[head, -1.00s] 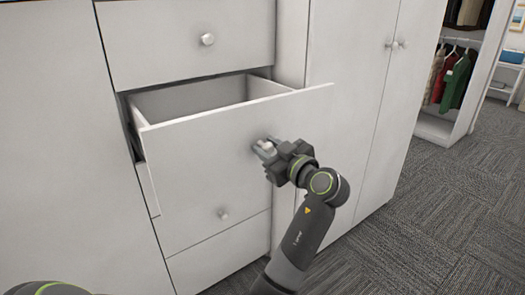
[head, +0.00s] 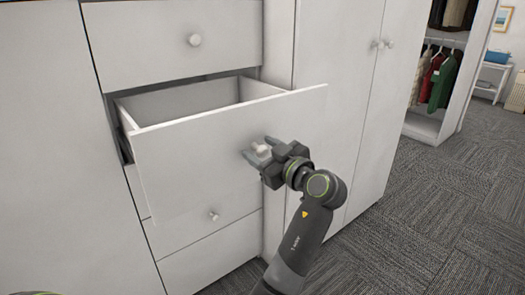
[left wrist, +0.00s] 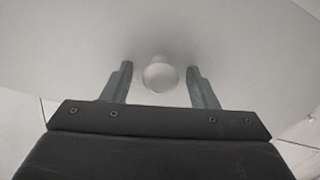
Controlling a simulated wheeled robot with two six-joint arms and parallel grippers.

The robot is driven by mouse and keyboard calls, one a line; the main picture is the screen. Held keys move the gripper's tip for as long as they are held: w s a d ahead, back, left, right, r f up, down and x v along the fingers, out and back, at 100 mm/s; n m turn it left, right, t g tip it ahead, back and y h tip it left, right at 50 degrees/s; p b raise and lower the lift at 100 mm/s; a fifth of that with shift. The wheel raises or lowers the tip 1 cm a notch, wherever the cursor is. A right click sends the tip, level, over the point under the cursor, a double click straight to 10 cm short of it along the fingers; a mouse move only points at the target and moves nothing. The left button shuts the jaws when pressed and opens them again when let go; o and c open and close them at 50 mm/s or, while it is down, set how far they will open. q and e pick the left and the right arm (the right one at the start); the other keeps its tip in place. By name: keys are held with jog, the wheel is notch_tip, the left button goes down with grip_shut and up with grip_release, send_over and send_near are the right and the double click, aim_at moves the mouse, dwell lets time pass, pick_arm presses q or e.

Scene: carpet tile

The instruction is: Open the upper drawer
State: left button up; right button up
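A white drawer (head: 235,140) in the cabinet is pulled well out, and its empty-looking inside shows from above in the head view. A shut drawer (head: 170,35) with a round knob (head: 194,40) sits above it. My left gripper (head: 260,151) is at the pulled-out drawer's front, its fingers on either side of the pale knob (head: 263,149). In the left wrist view the round knob (left wrist: 160,75) stands between the fingers (left wrist: 160,85), with a gap on each side, so the gripper is open. My right gripper is not in view.
Below is a shut drawer with a knob (head: 213,215). Tall cabinet doors (head: 335,60) stand to the right, shut. Farther right are an open wardrobe with hanging clothes (head: 440,80) and free carpet floor (head: 440,210).

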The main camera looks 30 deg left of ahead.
aim_at(253, 106)
pick_arm(q)
notch_tip(253, 106, up, 9)
jog(key=shift+f+p, duration=0.1)
jog(key=shift+p, duration=0.25)
jog(key=shift+r, duration=0.6)
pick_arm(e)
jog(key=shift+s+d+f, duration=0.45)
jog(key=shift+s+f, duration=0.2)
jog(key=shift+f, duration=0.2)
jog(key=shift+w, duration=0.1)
